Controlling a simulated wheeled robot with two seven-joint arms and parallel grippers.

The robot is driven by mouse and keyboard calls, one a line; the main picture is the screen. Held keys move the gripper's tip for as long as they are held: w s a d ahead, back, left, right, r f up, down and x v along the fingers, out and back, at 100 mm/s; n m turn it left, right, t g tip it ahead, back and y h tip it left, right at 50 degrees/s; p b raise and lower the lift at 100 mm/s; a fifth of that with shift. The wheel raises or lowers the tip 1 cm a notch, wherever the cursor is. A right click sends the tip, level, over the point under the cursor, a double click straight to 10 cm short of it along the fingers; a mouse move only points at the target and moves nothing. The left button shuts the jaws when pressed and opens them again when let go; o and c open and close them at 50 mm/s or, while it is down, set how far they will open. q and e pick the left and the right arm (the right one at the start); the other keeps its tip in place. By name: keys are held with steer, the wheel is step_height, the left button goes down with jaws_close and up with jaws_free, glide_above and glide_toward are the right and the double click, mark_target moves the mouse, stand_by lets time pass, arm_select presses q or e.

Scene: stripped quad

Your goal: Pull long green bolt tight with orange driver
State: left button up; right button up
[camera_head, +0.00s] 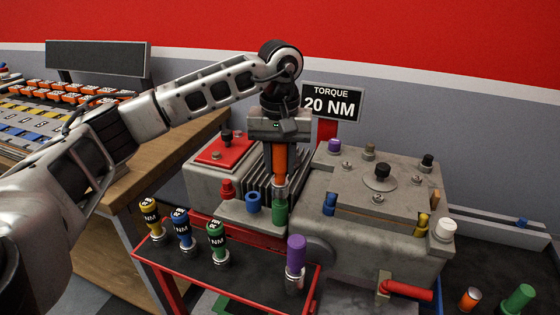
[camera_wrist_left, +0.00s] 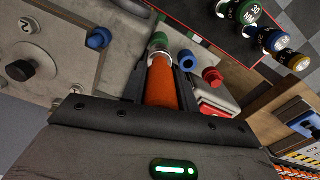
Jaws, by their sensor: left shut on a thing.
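My left gripper (camera_head: 279,145) points down and is shut on the orange driver (camera_head: 280,163), which stands upright. In the left wrist view the orange driver (camera_wrist_left: 161,85) lies between the fingers. Its metal tip meets the top of a green bolt (camera_head: 280,212) on the front ledge of the grey engine block. The green bolt also shows beyond the tip in the left wrist view (camera_wrist_left: 158,41). I cannot tell how deep the tip sits. Another long green piece (camera_head: 518,299) lies at the lower right. My right gripper is not in view.
A red-edged tray (camera_head: 262,270) holds yellow, blue, green and purple drivers in front. A blue bolt (camera_head: 254,202) and a red bolt (camera_head: 227,187) stand close left of the green one. A sign (camera_head: 333,103) reads "TORQUE 20 NM". The grey block (camera_head: 330,215) rises close on the right.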

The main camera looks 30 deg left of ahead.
arm_select(q)
steer(key=shift+r+p, duration=0.95)
steer(key=shift+r, duration=0.5)
steer(key=shift+r+p, duration=0.65)
steer(key=shift+r, duration=1.35)
